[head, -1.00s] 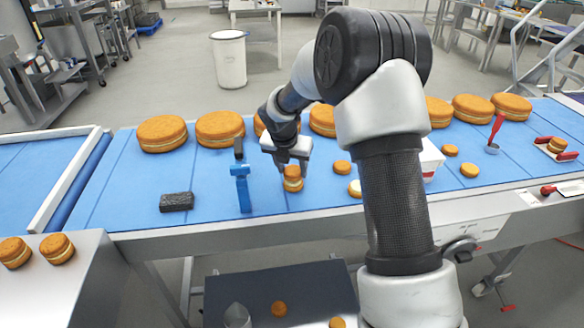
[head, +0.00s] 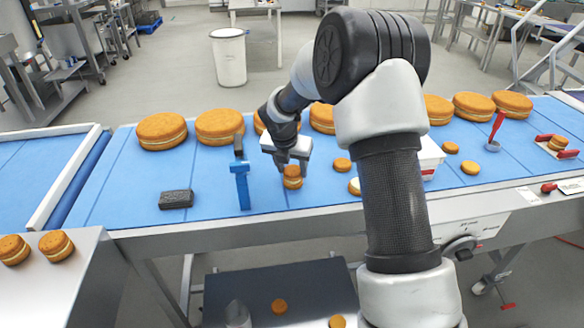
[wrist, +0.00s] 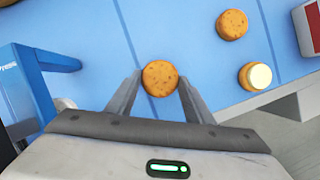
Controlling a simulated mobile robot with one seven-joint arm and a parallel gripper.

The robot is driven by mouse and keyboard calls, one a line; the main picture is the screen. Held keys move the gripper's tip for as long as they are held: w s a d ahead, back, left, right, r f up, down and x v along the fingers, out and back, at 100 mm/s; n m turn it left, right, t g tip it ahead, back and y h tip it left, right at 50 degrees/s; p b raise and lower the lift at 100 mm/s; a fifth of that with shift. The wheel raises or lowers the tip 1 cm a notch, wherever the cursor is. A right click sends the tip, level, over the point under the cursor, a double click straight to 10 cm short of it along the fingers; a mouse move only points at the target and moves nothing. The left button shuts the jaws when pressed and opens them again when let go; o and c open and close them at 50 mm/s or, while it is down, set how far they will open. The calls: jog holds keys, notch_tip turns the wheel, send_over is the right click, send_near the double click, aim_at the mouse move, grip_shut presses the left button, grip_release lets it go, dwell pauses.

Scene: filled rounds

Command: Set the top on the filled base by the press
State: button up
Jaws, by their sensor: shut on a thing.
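My gripper (head: 292,170) points down to the right of the blue press (head: 242,186) and is shut on a small orange-brown top (head: 292,171). The top sits level over the filled base (head: 292,184), with a pale filling line between them; they look stacked and touching. In the wrist view the top (wrist: 160,78) lies between the two fingertips and hides the base below it. The press (wrist: 45,75) stands left of my gripper there.
Another cream-topped base (wrist: 255,76) and a plain round (wrist: 231,24) lie to the right. A black block (head: 176,199) lies left of the press. Large filled cakes (head: 162,132) line the belt's back. A white box (head: 430,158) stands behind my arm.

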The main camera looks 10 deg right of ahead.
jog(key=shift+f, duration=0.35)
jog(key=o, duration=1.3)
jog(key=shift+r, duration=0.15)
jog(key=shift+r+p, duration=3.25)
jog(key=shift+r, duration=0.15)
